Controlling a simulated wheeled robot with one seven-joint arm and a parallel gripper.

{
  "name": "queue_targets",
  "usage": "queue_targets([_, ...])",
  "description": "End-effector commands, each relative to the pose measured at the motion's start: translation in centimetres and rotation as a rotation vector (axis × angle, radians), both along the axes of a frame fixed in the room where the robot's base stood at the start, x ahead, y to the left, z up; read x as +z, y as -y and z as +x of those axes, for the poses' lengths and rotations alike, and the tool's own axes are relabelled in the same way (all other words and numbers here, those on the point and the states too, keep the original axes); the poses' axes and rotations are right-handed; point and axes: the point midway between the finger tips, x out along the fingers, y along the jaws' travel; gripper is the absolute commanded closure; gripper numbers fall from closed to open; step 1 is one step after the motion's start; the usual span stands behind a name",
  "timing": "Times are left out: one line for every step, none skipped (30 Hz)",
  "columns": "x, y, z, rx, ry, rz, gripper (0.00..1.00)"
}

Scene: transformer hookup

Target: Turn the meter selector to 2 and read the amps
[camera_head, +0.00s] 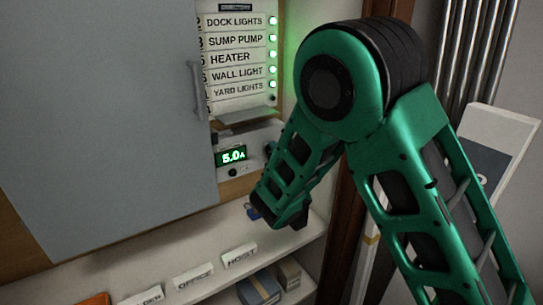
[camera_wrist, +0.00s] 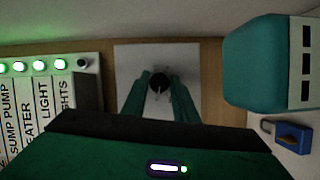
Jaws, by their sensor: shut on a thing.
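The meter display (camera_head: 231,156) is lit green in the head view and reads 5.0 A. It sits on a pale panel below the breaker labels. In the wrist view a dark round selector knob (camera_wrist: 158,83) stands on a white plate (camera_wrist: 128,62). My gripper (camera_wrist: 159,88) has its green fingers on either side of the knob and is shut on it. I cannot make out selector numbers or where its pointer stands. In the head view my arm covers part of the meter's right side.
A labelled panel (camera_head: 235,58) with several green lamps stands above the meter. A grey cabinet door (camera_head: 110,100) stands at left. A blue padlock (camera_wrist: 294,138) lies near my gripper. A shelf below holds name cards (camera_head: 193,278) and boxes (camera_head: 260,289).

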Motion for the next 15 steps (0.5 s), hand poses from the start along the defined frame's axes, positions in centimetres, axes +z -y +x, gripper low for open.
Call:
queue_targets([-0.02, -0.26, -0.16, 0.007, -0.003, 0.007, 0.96])
queue_targets([0.01, -0.21, -0.17, 0.008, -0.005, 0.011, 0.96])
queue_targets([0.01, -0.18, -0.17, 0.008, -0.009, 0.017, 0.96])
queue_targets([0.01, -0.17, -0.18, 0.008, -0.014, 0.024, 0.96])
queue_targets([0.02, -0.15, -0.18, 0.008, -0.019, 0.031, 0.96])
queue_targets([0.02, -0.11, -0.18, 0.007, -0.027, 0.043, 0.96])
queue_targets([0.01, -0.09, -0.18, 0.007, -0.035, 0.055, 0.96])
queue_targets([0.01, -0.05, -0.17, 0.007, -0.044, 0.066, 0.96])
queue_targets([0.07, -0.02, -0.17, 0.007, -0.055, 0.085, 0.96])
queue_targets([0.1, -0.01, -0.17, 0.007, -0.065, 0.101, 0.96])
queue_targets([0.09, 0.01, -0.18, 0.007, -0.076, 0.118, 0.96])
queue_targets([0.07, 0.05, -0.16, 0.006, -0.093, 0.141, 0.96])
queue_targets([0.08, 0.05, -0.18, 0.006, -0.106, 0.16, 0.96])
queue_targets([0.13, 0.04, -0.19, 0.006, -0.119, 0.18, 0.96])
queue_targets([0.11, 0.11, -0.15, 0.005, -0.137, 0.206, 0.96])
